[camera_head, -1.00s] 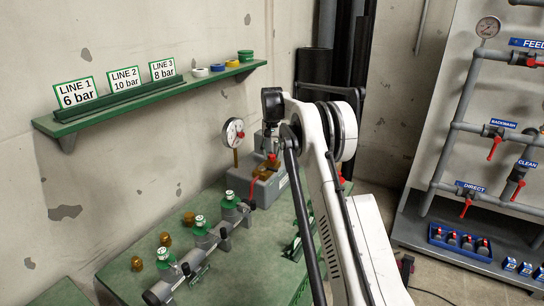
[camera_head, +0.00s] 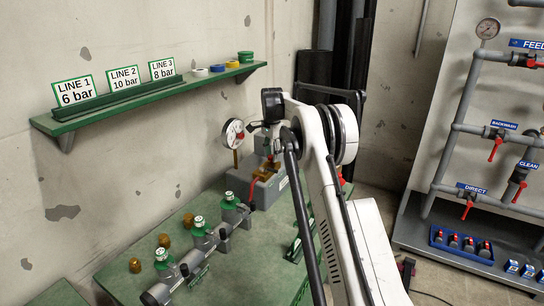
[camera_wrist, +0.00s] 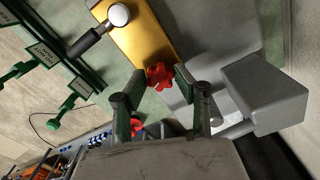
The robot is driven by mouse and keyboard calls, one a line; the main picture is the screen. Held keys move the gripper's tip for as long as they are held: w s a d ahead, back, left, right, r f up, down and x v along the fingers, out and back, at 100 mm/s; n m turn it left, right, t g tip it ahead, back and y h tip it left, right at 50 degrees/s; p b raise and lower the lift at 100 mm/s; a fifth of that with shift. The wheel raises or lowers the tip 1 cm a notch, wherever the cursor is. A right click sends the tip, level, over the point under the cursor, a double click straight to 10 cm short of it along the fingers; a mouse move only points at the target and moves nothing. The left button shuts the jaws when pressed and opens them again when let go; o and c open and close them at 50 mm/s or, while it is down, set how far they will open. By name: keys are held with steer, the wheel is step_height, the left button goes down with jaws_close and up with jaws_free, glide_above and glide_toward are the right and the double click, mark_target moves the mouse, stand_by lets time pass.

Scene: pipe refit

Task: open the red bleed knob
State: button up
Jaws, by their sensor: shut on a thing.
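The red bleed knob (camera_wrist: 159,76) is a small lobed knob at the edge of a brass block (camera_wrist: 146,35) in the wrist view. My gripper (camera_wrist: 160,80) has its two green-padded fingers on either side of the knob, shut on it. In the head view my gripper (camera_head: 268,143) is over the grey pump body at the far end of the green bench, and it largely hides the knob there. The brass part (camera_head: 264,172) shows just below it.
A pressure gauge (camera_head: 232,132) stands close left of my gripper. A red lever (camera_head: 252,196) hangs at the pump's front. Several green-capped valves (camera_head: 199,226) line the bench (camera_head: 225,270). A shelf (camera_head: 150,98) with line signs runs along the wall above. A pipe panel (camera_head: 455,110) stands right.

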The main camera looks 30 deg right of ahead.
mark_target(272, 156)
steer(key=shift+m, duration=1.2)
steer(key=o, duration=0.9)
steer(key=shift+o, duration=0.2)
steer(key=shift+r, duration=0.15)
step_height(272, 156, up, 12)
